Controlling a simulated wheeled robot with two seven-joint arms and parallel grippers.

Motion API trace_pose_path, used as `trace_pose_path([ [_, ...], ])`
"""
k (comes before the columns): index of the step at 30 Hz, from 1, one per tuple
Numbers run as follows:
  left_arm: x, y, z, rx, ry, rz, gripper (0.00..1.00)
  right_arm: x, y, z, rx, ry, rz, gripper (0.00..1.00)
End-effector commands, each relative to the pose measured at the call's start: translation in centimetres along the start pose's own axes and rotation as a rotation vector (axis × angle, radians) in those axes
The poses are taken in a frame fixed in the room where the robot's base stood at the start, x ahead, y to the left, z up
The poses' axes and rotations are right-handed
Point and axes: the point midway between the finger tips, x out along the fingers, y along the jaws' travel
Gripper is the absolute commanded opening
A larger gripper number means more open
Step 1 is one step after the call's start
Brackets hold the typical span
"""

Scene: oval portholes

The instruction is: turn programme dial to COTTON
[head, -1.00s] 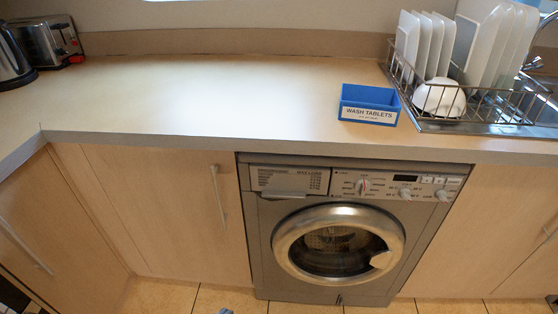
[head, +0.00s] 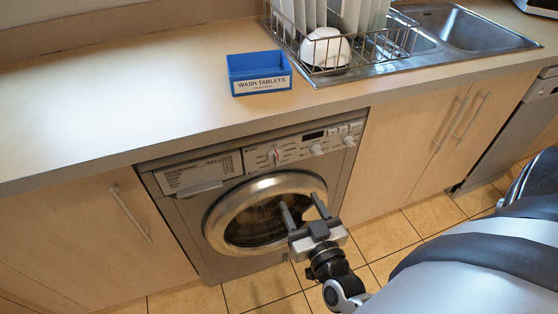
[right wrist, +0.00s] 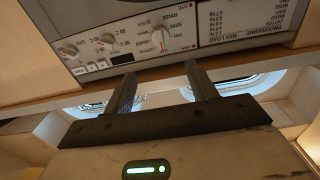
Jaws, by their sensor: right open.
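The programme dial (head: 275,156) is a round light knob with a red mark on the washing machine's (head: 184,219) upper panel. In the right wrist view the dial (right wrist: 160,38) appears upside down, with small labels around it such as RINSE and SPIN. My right gripper (head: 300,200) is open and empty, in front of the round door and below the dial in the head view. In the right wrist view its fingers (right wrist: 160,69) are apart and do not touch the dial. My left gripper is not in view.
Two smaller knobs (head: 318,150) sit right of the dial, beside a dark display (head: 313,135). The detergent drawer (head: 200,175) is left of it. The worktop edge (head: 230,127) overhangs the panel. A blue WASH TABLETS box (head: 259,74) and a dish rack (head: 305,55) stand above.

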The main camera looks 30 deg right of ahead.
Motion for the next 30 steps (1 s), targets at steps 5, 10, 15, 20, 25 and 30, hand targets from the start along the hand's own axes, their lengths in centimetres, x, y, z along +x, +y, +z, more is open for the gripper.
trace_pose_path([
  [5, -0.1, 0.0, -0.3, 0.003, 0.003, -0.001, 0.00, 4.0, -0.1, -0.2, 0.001, 0.006, -0.002, 0.57],
  [10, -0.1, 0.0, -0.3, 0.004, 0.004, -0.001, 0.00, 7.7, -0.1, -0.1, 0.001, 0.003, -0.003, 0.57],
  [15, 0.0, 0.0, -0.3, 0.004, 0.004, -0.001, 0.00, 11.0, -0.1, -0.1, 0.001, 0.002, -0.004, 0.57],
  [20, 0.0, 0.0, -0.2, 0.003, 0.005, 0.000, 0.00, 13.0, -0.1, 0.0, 0.000, 0.001, -0.004, 0.57],
  [25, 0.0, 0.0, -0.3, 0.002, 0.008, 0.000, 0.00, 13.9, -0.1, 0.0, 0.000, 0.000, -0.004, 0.57],
  [30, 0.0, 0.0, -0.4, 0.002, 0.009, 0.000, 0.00, 14.0, -0.1, 0.0, 0.000, -0.001, -0.004, 0.57],
])
